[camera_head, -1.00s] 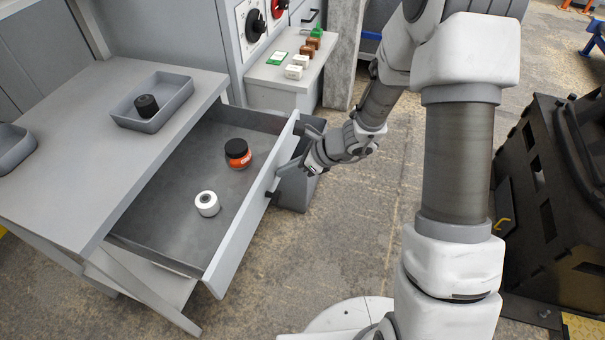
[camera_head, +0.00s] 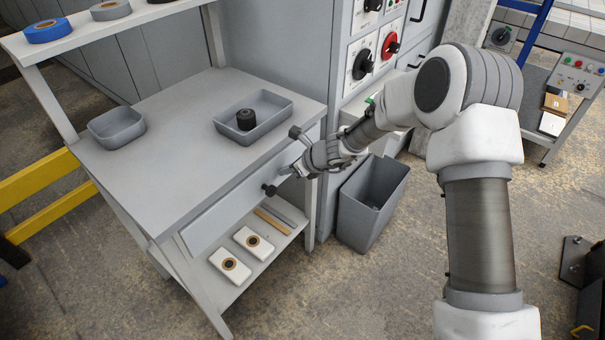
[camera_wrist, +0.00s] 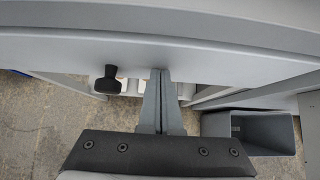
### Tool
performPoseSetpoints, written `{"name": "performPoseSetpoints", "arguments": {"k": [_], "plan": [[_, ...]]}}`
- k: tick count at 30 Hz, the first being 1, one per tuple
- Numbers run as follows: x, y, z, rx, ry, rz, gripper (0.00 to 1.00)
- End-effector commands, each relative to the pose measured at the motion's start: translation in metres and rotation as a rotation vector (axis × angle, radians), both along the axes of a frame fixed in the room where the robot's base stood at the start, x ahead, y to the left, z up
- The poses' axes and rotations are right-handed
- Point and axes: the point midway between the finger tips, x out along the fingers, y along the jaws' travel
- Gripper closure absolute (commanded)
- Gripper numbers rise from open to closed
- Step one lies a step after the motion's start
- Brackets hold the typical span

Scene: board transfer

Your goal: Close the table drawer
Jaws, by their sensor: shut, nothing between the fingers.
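The grey drawer front (camera_head: 222,214) sits under the edge of the grey table (camera_head: 165,130), flush or nearly so; the inside of the drawer is hidden. A black knob (camera_head: 268,190) sticks out from the drawer front. My gripper (camera_head: 287,169) is shut and empty, with its fingertips at the drawer front, to the right of the knob. In the wrist view, the gripper's fingers (camera_wrist: 161,78) point at the drawer front (camera_wrist: 215,62) and appear to touch it. The knob (camera_wrist: 108,80) is to their left.
A grey tray (camera_head: 278,119) holding a dark roll and an empty grey tray (camera_head: 117,127) stand on the table. A lower shelf (camera_head: 236,267) holds white boxes. A grey bin (camera_head: 358,225) stands right of the table. The floor in front is clear.

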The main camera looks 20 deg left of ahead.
Motion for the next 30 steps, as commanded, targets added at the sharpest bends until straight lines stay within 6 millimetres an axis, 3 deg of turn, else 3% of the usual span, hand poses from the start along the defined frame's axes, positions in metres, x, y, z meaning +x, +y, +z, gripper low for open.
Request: {"name": "performPoseSetpoints", "arguments": {"k": [6, 20, 30], "plan": [[0.001, 0.013, 0.0, 0.0, -0.001, 0.001, 1.0], [0.0, 0.018, 0.002, 0.007, -0.002, 0.006, 1.0], [0.005, 0.003, 0.002, 0.006, -0.002, 0.004, 1.0]]}}
